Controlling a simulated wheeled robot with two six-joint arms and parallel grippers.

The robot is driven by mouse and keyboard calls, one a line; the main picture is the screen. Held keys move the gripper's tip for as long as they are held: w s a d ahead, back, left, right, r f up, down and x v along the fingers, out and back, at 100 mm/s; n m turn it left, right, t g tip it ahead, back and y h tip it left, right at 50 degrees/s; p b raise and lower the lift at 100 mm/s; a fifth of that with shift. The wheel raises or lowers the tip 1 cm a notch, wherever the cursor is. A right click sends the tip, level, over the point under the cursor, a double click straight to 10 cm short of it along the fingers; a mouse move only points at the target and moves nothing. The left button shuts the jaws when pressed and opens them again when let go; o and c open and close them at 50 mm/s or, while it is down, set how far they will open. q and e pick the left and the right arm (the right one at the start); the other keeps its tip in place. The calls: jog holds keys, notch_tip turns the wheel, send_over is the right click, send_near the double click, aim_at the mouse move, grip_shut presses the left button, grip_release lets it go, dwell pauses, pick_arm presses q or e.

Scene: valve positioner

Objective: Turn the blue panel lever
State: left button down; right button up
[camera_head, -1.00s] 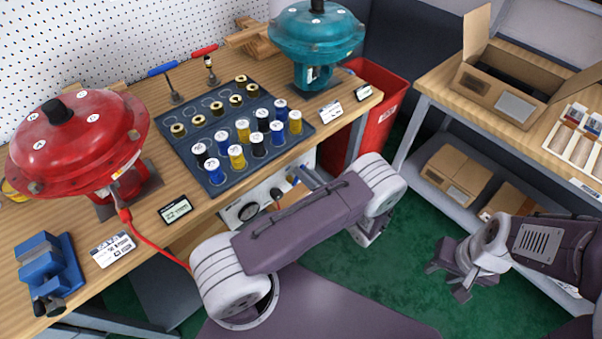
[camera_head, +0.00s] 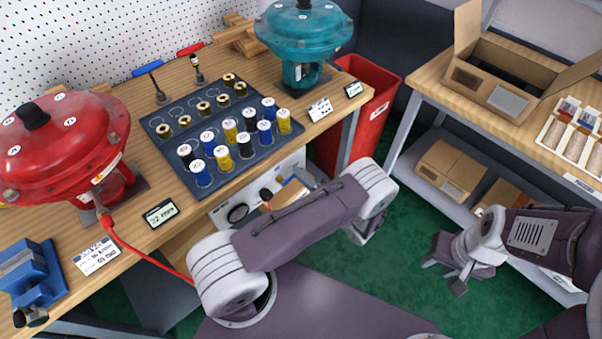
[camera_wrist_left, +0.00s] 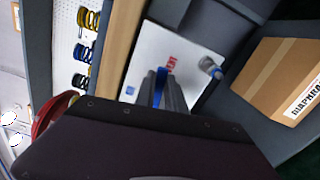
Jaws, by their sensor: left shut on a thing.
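The white panel stands below the bench's front edge in the head view (camera_head: 228,207), partly hidden by my left arm. A white panel with a blue square and a red mark also shows in the wrist view (camera_wrist_left: 195,48). The blue lever (camera_wrist_left: 161,78) shows there as a narrow blue strip between my left gripper's fingers. My left gripper (camera_wrist_left: 164,88) is shut on it. In the head view my left arm hides that gripper and the lever. My right gripper (camera_head: 446,275) is open and empty above the green floor, far from the panel.
The bench holds a red actuator (camera_head: 65,145), a teal actuator (camera_head: 304,30), a dark spool tray (camera_head: 160,125) and a blue vise (camera_head: 30,275). A red bin (camera_head: 365,105) stands beside it. A cardboard box (camera_wrist_left: 275,75) lies near the panel in the wrist view.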

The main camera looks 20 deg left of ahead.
pick_arm(q)
jog(key=shift+f+m, duration=0.5)
jog(key=shift+m, duration=0.4)
jog(key=c, duration=1.4)
grip_release()
jog(key=v, duration=0.9)
jog(key=shift+b, duration=0.45)
